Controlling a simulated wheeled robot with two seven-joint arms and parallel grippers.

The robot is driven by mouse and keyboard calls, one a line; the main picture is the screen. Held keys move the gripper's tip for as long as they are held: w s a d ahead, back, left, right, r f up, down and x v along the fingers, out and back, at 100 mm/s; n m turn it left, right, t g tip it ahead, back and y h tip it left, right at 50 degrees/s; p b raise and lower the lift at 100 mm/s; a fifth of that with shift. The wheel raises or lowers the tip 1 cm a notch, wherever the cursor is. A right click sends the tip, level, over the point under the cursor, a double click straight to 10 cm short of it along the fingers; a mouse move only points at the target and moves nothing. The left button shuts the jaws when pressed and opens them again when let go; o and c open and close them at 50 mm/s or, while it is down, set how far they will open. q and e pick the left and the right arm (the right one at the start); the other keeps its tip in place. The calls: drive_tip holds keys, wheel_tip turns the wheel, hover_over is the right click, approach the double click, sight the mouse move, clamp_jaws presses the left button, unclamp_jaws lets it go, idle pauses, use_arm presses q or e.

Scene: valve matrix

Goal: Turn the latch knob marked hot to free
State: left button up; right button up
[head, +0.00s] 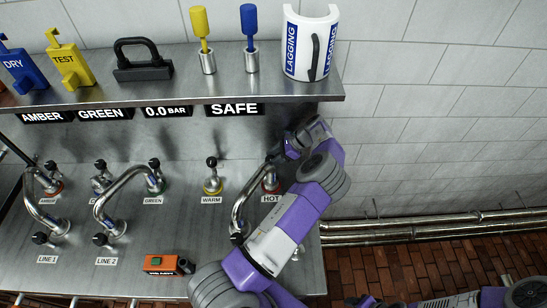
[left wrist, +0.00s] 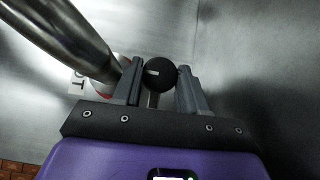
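The hot latch has a red collar (head: 270,186) beside the HOT label on the steel panel in the head view. In the left wrist view its black ball knob (left wrist: 160,73) is between my left gripper's fingers (left wrist: 160,82). The fingers are apart, one on each side, with narrow gaps visible; contact cannot be told. In the head view my left gripper (head: 282,151) is at the latch's top and hides part of it. My right arm shows at the bottom right edge; its gripper (head: 364,301) is cut off and its fingers are unclear.
A curved metal pipe (head: 246,200) stands just left of the hot latch. The warm latch (head: 212,178) is further left. A shelf (head: 180,92) above carries tags, a black handle, yellow and blue tools and a white lagging shell (head: 311,45). An orange device (head: 163,264) lies below.

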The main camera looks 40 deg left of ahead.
use_arm(q)
drive_tip(key=shift+o, duration=0.7)
drive_tip(key=v, duration=0.7)
drive_tip(key=shift+d+r, duration=0.2)
drive_tip(key=shift+r, duration=0.1)
drive_tip(key=shift+f, duration=0.1)
